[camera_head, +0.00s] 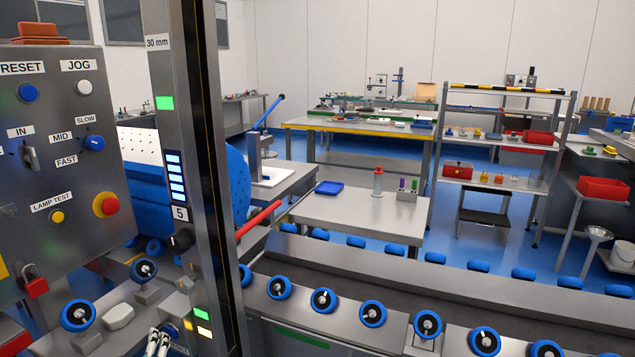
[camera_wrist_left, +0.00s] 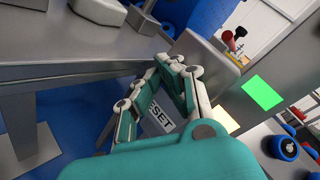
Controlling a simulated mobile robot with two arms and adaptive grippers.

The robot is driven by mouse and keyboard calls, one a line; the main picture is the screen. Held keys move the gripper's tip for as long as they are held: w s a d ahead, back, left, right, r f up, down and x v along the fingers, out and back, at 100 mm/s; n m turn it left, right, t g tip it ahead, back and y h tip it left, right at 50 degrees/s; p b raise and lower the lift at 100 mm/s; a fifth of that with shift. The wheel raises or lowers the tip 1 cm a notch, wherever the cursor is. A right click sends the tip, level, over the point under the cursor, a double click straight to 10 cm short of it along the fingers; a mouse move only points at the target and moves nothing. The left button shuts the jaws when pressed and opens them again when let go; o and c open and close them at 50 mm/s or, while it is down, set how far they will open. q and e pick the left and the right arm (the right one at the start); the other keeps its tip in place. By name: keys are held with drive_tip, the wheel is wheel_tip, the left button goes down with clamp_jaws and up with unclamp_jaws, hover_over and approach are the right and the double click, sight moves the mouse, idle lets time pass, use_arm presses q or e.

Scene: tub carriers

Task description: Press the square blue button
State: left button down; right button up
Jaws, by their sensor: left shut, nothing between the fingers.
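My left gripper (camera_head: 158,341) is low in the head view, left of the post's foot. In the left wrist view its teal and white fingers (camera_wrist_left: 174,66) are closed together and empty. A white label (camera_wrist_left: 160,118) ending in "ESET" shows between and behind the fingers. No square blue button is clearly visible; the fingers may hide one by that label. On the grey panel in the head view, the blue button under RESET (camera_head: 28,92) is round. My right gripper is not in view.
The metal post (camera_head: 205,250) stands close right of my gripper, with green and pale lit rectangles low on it. A blue handwheel (camera_head: 78,315) and a pale rounded block (camera_head: 118,317) lie to the left. A roller conveyor (camera_head: 400,290) runs right.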

use_arm(q)
drive_tip(key=shift+w+d, duration=0.15)
drive_tip(key=shift+w, duration=0.25)
idle(0.3)
drive_tip(key=shift+s, duration=0.45)
drive_tip(key=shift+s+a+p, duration=0.3)
drive_tip(key=shift+s+a, duration=0.15)
drive_tip(key=shift+s, duration=0.5)
drive_tip(key=shift+s+a+p, duration=0.35)
drive_tip(key=shift+s+a, duration=0.05)
drive_tip(key=shift+s, duration=0.5)
drive_tip(key=shift+s+a+p, duration=0.3)
drive_tip(key=shift+s+a, duration=0.15)
drive_tip(key=shift+s, duration=0.5)
